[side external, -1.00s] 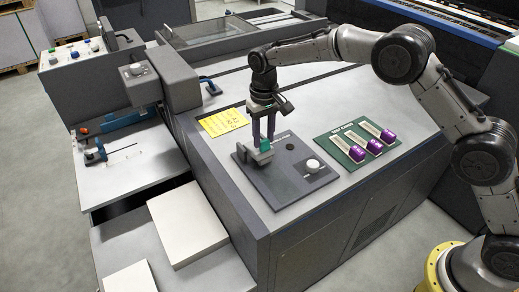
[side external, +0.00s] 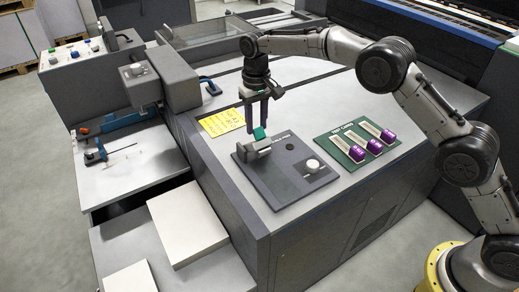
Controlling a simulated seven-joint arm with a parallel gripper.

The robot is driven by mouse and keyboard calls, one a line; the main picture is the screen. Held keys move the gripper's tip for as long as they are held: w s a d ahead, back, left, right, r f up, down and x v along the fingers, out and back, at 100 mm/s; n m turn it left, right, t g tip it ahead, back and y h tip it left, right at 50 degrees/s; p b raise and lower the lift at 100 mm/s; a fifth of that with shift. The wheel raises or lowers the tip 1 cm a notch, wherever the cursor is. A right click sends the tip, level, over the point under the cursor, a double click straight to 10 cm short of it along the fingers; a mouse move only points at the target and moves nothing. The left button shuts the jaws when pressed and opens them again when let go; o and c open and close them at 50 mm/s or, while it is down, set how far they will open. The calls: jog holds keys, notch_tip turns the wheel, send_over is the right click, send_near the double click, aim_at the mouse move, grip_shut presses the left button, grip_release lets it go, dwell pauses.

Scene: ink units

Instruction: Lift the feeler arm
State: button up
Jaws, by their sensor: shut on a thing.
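The feeler arm, with a green tab (side external: 260,133) at its end, is on a small grey block at the left part of a dark panel (side external: 285,185). The panel lies on the flat top of the grey machine. My gripper (side external: 257,125) points down over the tab, with its dark fingers at the tab's upper edge, and it is shut on the feeler arm. The fingers partly hide the tab, and the exact grip is small in the picture.
A pale round knob (side external: 312,165) and a dark round spot (side external: 290,147) are on the same panel. A green board with three purple-ended gauges (side external: 357,153) lies to the right. A yellow note (side external: 221,122) lies behind left. The machine top behind is clear.

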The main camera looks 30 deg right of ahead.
jog(key=shift+w+r, duration=0.1)
jog(key=shift+w, duration=1.25)
jog(key=shift+w+f, duration=0.25)
jog(key=shift+w, duration=0.9)
jog(key=o, duration=0.8)
jog(key=shift+o, duration=0.2)
